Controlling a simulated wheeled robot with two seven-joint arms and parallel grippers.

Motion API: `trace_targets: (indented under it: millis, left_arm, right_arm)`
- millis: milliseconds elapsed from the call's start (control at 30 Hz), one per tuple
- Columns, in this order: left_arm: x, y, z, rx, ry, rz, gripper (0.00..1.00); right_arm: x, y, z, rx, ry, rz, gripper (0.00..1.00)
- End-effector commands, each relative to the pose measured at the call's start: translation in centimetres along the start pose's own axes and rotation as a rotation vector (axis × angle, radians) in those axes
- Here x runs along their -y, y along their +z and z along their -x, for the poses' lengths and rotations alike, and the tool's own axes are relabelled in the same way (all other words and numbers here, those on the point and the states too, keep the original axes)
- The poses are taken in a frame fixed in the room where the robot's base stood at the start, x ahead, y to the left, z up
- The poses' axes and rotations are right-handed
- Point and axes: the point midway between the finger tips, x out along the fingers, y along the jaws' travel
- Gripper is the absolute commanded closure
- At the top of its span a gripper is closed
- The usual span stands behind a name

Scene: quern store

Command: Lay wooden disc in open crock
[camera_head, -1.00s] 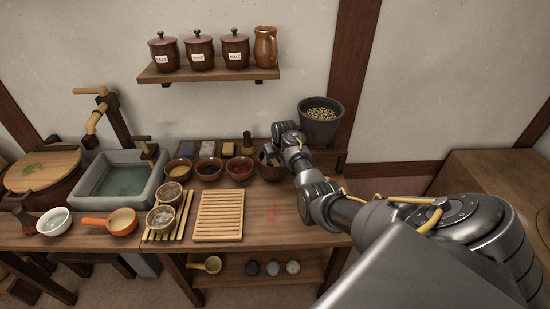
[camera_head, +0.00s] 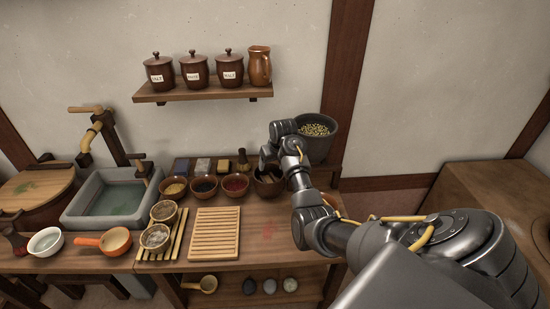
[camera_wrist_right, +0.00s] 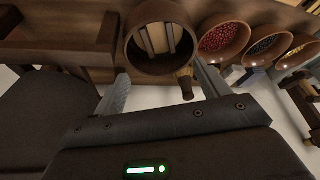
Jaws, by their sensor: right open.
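My right gripper (camera_head: 270,164) reaches over the back right of the bench, partly hidden by its own wrist. In the right wrist view my gripper (camera_wrist_right: 160,70) is open, with nothing between its fingers. A round brown bowl (camera_wrist_right: 163,69) lies just beyond the fingertips, with pale wooden strips or a slatted piece (camera_wrist_right: 160,38) inside. I cannot tell whether that piece is the wooden disc. A dark grey open crock (camera_head: 318,148) holding yellowish grains stands behind and right of my gripper. My left gripper is out of view.
Bowls of red (camera_head: 235,184), black and yellow contents line the bench left of my gripper. A small brush (camera_wrist_right: 186,84) is close to one finger. A slatted board (camera_head: 214,234) lies in front. A wall shelf (camera_head: 205,92) holds lidded jars.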

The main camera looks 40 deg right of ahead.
Motion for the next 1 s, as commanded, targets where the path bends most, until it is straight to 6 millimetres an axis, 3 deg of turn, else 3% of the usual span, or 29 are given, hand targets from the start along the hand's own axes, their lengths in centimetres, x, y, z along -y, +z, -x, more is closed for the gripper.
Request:
trace_targets:
  millis: [100,300,1000]
  left_arm:
    - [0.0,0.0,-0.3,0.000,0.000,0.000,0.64]
    - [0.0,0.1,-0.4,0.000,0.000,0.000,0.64]
    - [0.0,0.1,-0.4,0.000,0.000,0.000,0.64]
  right_arm:
    - [0.0,0.0,2.0,-0.003,0.001,0.000,0.25]
    - [0.0,0.0,3.9,0.000,0.000,0.000,0.25]
    - [0.1,0.6,3.8,0.003,0.009,0.006,0.25]
